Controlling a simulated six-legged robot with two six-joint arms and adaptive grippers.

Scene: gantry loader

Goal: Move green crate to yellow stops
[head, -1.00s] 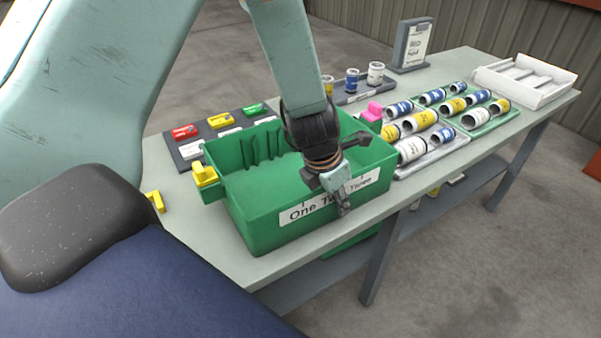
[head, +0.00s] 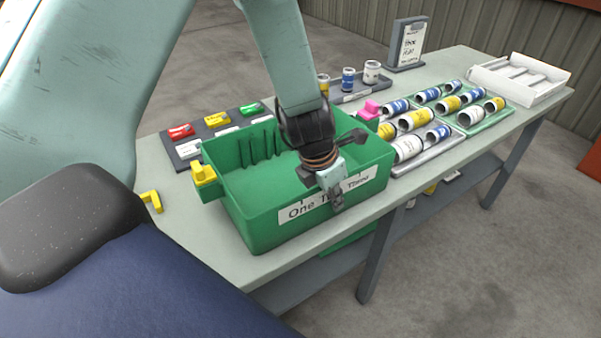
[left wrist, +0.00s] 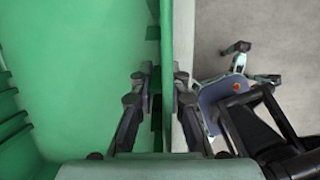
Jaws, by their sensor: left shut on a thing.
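My left gripper (head: 334,192) is shut on the crate's front wall near the label. In the left wrist view its fingers (left wrist: 158,112) stand on either side of the green wall. One yellow stop (head: 152,200), an angled bracket, lies on the bench left of the crate, apart from it. My right gripper is not seen.
Behind the crate is a dark panel (head: 188,150) with red, yellow and green blocks. To the right are trays of cans (head: 437,150), a white divided tray (head: 519,76) and a sign stand (head: 408,45). A bare strip of bench (head: 240,268) runs along the front edge.

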